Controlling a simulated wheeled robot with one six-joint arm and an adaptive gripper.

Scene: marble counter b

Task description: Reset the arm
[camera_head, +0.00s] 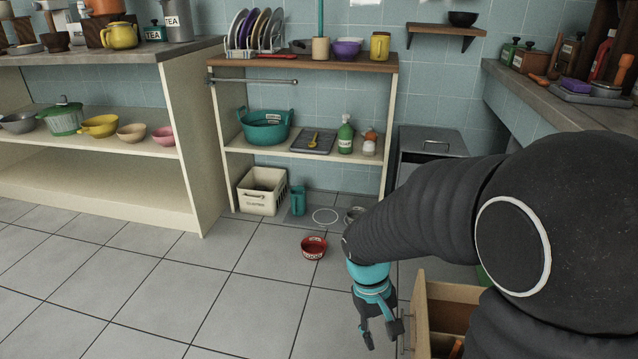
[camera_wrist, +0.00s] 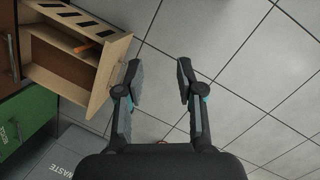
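My gripper (camera_head: 380,335) hangs at the end of my dark arm, low over the tiled floor beside an open wooden drawer. In the wrist view my gripper (camera_wrist: 158,75) has its two fingers apart, with only floor tiles between them. Nothing is held. The arm is bent, reaching from the right side of the head view toward the middle and then down. The open drawer (camera_head: 421,306) is just right of the gripper, and it also shows in the wrist view (camera_wrist: 104,78) left of the fingers, with an orange-handled item (camera_wrist: 84,48) inside.
A red bowl (camera_head: 313,247) sits on the floor left of my arm. A cream crate (camera_head: 262,190) and a teal pitcher (camera_head: 298,200) stand under the shelf unit. A green cabinet front (camera_wrist: 28,122) lies below the drawer. The floor (camera_head: 130,285) at left is clear.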

